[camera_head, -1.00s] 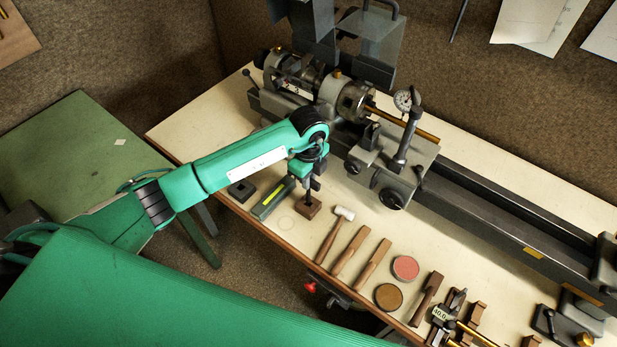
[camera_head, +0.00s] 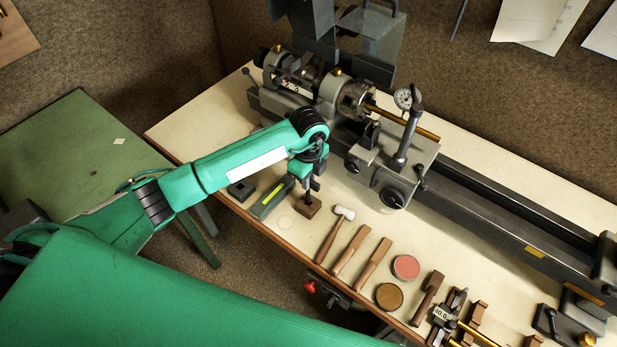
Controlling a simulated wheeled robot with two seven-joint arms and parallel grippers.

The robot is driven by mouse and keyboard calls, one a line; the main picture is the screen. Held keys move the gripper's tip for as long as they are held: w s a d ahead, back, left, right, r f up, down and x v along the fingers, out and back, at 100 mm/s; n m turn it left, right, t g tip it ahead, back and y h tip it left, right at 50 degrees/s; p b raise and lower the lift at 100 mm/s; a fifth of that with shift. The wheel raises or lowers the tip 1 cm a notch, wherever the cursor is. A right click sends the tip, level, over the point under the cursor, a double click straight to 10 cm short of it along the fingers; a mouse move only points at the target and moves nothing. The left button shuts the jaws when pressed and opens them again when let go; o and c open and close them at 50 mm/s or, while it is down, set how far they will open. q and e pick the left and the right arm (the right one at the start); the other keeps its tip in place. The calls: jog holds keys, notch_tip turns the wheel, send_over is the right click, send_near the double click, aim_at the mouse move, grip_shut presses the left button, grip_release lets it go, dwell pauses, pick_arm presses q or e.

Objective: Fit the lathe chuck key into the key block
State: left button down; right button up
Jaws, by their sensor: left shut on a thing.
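My left gripper (camera_head: 309,184) points straight down over the front part of the bench and is shut on the lathe chuck key (camera_head: 308,197). Only a short dark piece of the key shows below the fingers, upright; the rest is hidden by the gripper. The key block (camera_head: 307,210), a small brown block, lies directly under it on the bench top. The key's lower end meets the block's top in this view; I cannot tell how deep it sits. My right gripper is not in view.
A grey-green box (camera_head: 271,199) and a dark block (camera_head: 241,190) lie left of the key block. A white-headed mallet (camera_head: 334,234) and wooden tools lie to its right. The lathe (camera_head: 370,150) stands behind. A red tin (camera_head: 405,267) is farther right.

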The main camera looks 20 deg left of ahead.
pick_arm(q)
jog(key=shift+f+b, duration=0.5)
jog(key=shift+f, duration=0.3)
jog(key=shift+f+b, duration=0.8)
jog(key=shift+f, duration=0.35)
jog(key=c, duration=1.3)
grip_release()
jog(key=shift+r, duration=0.1)
